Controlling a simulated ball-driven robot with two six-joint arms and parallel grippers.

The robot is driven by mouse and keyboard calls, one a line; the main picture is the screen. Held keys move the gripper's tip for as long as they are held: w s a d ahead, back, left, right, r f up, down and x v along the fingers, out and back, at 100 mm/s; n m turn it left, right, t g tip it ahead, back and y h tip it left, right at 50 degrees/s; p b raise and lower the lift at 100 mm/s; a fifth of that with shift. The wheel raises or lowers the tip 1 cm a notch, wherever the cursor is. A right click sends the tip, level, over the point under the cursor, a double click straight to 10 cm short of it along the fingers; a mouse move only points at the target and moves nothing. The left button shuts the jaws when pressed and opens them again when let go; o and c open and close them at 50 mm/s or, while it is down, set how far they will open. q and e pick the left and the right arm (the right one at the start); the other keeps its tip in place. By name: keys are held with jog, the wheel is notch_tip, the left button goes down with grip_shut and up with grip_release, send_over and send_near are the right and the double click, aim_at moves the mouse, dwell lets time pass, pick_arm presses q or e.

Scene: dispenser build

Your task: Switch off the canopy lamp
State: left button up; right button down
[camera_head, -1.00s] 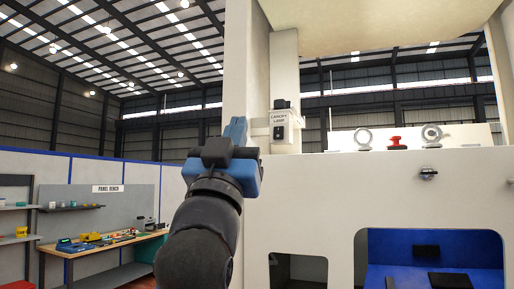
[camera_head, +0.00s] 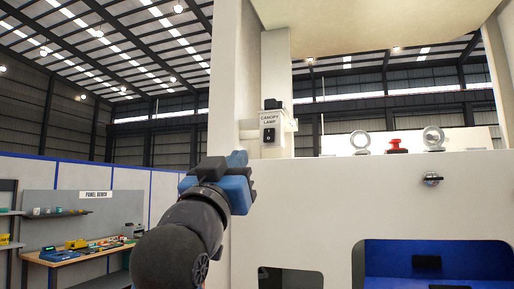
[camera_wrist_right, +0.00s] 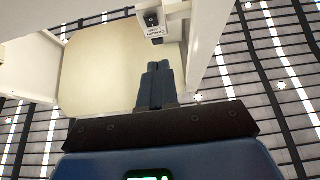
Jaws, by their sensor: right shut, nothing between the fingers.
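The canopy lamp switch (camera_head: 268,135) is a small black rocker on a white box, under a label reading "CANOPY LAMP" on the pale column. I cannot tell its rocker position. The label and switch box also show at the top of the right wrist view (camera_wrist_right: 155,31). My right gripper (camera_head: 239,158) is below and left of the switch, apart from it in the picture. Its blue fingers are together and empty in the right wrist view (camera_wrist_right: 157,68). The pale canopy (camera_head: 370,22) hangs overhead. My left gripper is out of view.
The white machine front (camera_head: 310,215) stands below and right, with a blue-lined opening (camera_head: 440,258). A red knob (camera_head: 396,146) sits between two metal rings on its top ledge. A panel bench (camera_head: 75,254) with tools is far left.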

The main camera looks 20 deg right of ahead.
aim_at(264, 138)
jog(key=shift+w+d+f+p+x, duration=0.2)
jog(key=shift+f+p+x, duration=0.2)
jog(key=shift+p+x, duration=1.25)
jog(key=shift+w+d+f+p+x, duration=0.1)
jog(key=shift+w+f+p+x, duration=0.4)
jog(key=shift+x, duration=2.1)
jog(key=shift+s+d+f+p+x, duration=0.15)
jog(key=shift+f+p+x, duration=0.1)
jog(key=shift+p+x, duration=1.5)
jog(key=shift+w+d+r+b, duration=0.2)
jog(key=shift+w+b, duration=0.15)
jog(key=shift+b, duration=0.1)
